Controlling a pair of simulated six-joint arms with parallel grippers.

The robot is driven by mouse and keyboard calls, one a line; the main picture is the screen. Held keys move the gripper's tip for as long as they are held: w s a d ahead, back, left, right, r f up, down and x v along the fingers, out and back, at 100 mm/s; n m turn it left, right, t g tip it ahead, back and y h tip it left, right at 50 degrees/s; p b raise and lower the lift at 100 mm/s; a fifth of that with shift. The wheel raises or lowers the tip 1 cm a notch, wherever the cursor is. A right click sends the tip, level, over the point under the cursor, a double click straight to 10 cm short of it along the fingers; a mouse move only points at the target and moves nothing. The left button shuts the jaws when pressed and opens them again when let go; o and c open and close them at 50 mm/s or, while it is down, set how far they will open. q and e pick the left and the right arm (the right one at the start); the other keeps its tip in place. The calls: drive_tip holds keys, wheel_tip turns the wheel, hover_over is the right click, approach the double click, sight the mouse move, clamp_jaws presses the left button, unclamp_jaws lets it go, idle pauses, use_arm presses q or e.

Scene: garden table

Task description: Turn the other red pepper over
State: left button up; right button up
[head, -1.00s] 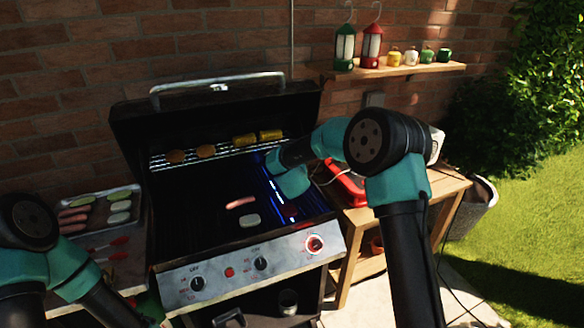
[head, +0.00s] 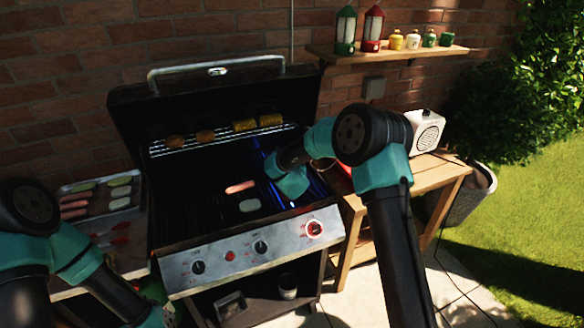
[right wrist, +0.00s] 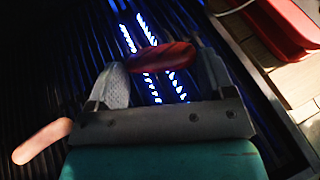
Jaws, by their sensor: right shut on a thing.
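The red pepper (right wrist: 162,57) shows in the right wrist view as a dark red, elongated piece lying across between the fingers of my right gripper (right wrist: 166,72). The gripper is shut on it, over the blue-lit right part of the grill grate. In the head view the teal wrist (head: 292,182) of my right arm is over that same part, and the fingers and pepper cannot be made out. My left arm (head: 75,255) is at the lower left of the head view; its gripper is out of the picture.
A sausage (head: 240,187) and a pale slice (head: 250,205) lie on the grate left of my right wrist. Corn (head: 270,120) and browned pieces sit on the upper rack. A tray (head: 140,212) of raw food stands left. A white radio (head: 426,128) stands on the right side table.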

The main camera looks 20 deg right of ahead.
drive_tip(key=shift+f, duration=0.8)
drive_tip(key=o, duration=0.9)
drive_tip(key=v, duration=1.7)
drive_tip(key=shift+s, duration=0.2)
